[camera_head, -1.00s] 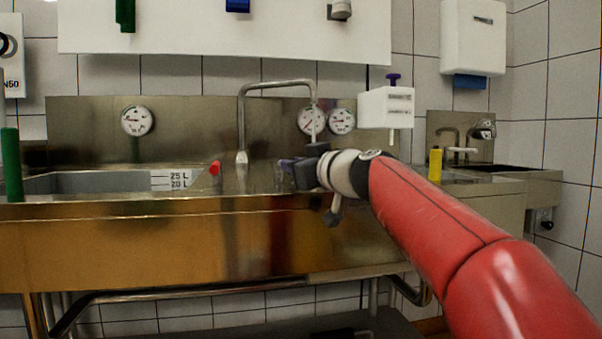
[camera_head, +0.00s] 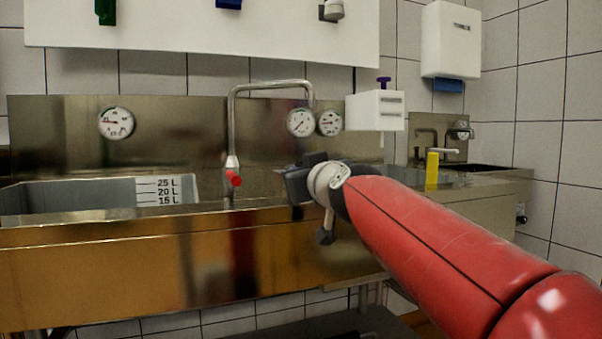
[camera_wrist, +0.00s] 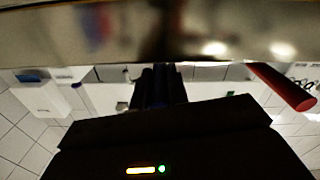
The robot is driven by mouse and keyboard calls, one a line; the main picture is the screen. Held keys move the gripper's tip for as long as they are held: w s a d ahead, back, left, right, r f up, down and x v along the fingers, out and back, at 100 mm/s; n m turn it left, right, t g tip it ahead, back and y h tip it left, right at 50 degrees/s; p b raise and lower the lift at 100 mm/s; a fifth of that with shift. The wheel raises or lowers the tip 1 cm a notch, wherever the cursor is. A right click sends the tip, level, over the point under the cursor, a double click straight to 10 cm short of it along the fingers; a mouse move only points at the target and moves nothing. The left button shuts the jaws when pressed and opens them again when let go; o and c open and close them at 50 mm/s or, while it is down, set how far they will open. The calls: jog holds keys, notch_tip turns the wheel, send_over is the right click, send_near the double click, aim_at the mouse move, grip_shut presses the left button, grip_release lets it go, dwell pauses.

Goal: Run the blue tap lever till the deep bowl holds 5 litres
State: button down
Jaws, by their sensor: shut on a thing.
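The deep bowl (camera_head: 95,184) is the steel basin at the left in the head view. Its inner wall shows marks for 25, 20 and 15 L; the lower marks and any water are hidden by the front rim. The bent tap spout (camera_head: 270,85) rises behind the counter. A red lever (camera_head: 233,177) stands at the front edge and also shows in the wrist view (camera_wrist: 285,88). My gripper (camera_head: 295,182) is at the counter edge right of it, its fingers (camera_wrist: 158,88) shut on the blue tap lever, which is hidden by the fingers.
Round gauges (camera_head: 116,123) sit on the backsplash. A white box (camera_head: 376,110) with a purple knob is behind my arm. A yellow bottle (camera_head: 432,171) stands at the right near a smaller sink. The steel front panel (camera_head: 110,275) lies below the rim.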

jog(key=c, duration=1.4)
grip_release()
jog(key=shift+o, duration=0.2)
jog(key=b+v, duration=0.2)
jog(key=v, duration=0.5)
jog(key=shift+s, duration=0.35)
jog(key=shift+d, duration=0.1)
